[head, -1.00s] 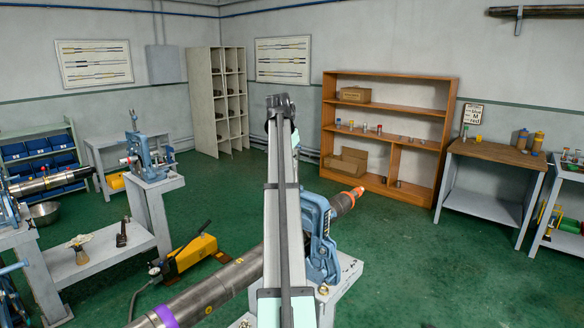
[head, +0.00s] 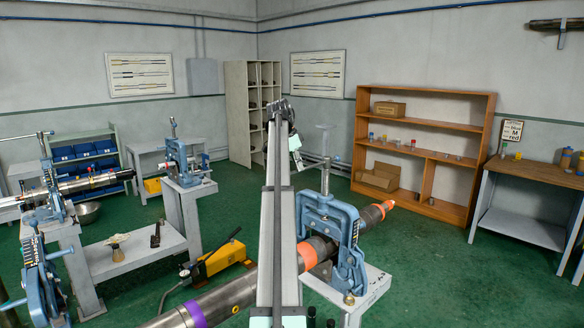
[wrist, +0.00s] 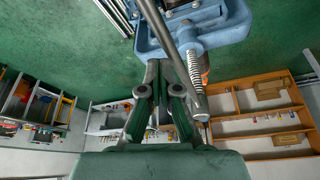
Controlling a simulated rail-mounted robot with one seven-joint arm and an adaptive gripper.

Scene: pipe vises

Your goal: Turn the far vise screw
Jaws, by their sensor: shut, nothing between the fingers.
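A blue pipe vise (head: 331,235) stands on a grey pedestal just right of my arm, clamped around a long dark pipe. Its upright screw (head: 325,180) rises from the top of the frame, with a crossbar handle (head: 324,127) at its upper end. In the wrist view, the blue vise frame (wrist: 231,22) and threaded screw (wrist: 195,80) are close, just right of my gripper (wrist: 159,66). My gripper's fingers are together and empty, beside the screw; contact cannot be told. Another blue vise (head: 181,162) stands farther back on the left.
More blue vises (head: 40,277) stand at the left edge. The pipe (head: 226,297) runs across the lower front. A yellow pump (head: 218,262) lies on the floor. A wooden shelf (head: 425,95) stands at the back right. Green floor (head: 440,270) is open at right.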

